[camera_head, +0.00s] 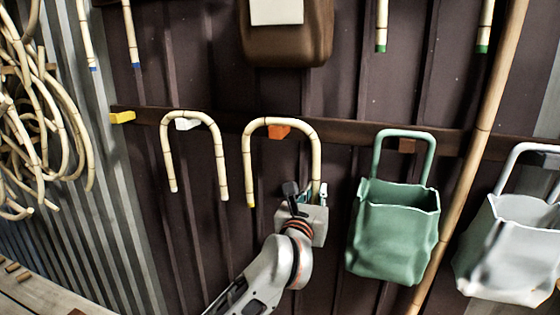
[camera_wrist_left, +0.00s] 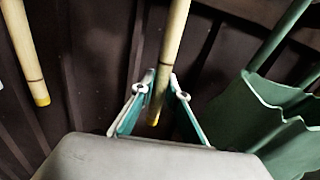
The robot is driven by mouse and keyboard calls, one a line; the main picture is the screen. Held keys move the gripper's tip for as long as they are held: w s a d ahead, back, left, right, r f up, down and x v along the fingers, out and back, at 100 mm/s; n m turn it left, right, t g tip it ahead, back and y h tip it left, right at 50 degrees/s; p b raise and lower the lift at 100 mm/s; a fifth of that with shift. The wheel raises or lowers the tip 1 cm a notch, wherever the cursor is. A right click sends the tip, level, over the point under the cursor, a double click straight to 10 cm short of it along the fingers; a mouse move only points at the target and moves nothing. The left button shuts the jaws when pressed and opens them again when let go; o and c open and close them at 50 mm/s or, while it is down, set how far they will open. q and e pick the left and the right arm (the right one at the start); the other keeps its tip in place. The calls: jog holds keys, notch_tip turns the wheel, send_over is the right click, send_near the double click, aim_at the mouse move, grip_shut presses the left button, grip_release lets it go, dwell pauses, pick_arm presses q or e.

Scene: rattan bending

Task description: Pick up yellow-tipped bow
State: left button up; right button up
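The yellow-tipped bow (camera_head: 247,150) is a pale, jointed cane bent into an upside-down U. It hangs over an orange peg (camera_head: 279,132) on the dark rail in the head view. Its left leg ends in a yellow tip. My left gripper (camera_head: 309,190) is at the lower end of its right leg. In the left wrist view the bow's leg (camera_wrist_left: 172,50) runs down between the two fingers of my left gripper (camera_wrist_left: 161,80), its yellow tip showing between them. The fingers look open around the leg, with no clear grip. My right gripper is not in view.
Another bow (camera_head: 167,155) hangs to the left on a white peg. A green bag (camera_head: 395,235) hangs close to the right of my gripper, with a grey bag (camera_head: 505,255) beyond. A long pole (camera_head: 478,150) leans between them. Coiled rattan (camera_head: 45,130) hangs far left.

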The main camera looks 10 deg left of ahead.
aim_at(317, 167)
pick_arm(q)
grip_shut()
jog(key=shift+s+r, duration=0.2)
jog(key=shift+r, duration=0.3)
jog(key=r, duration=0.6)
jog(key=shift+s, duration=0.4)
jog(key=s+a, duration=0.2)
jog(key=s, duration=0.7)
jog(key=s+a+b, duration=0.1)
jog(key=s+a, duration=0.1)
jog(key=s, duration=0.7)
jog(key=shift+s, duration=0.25)
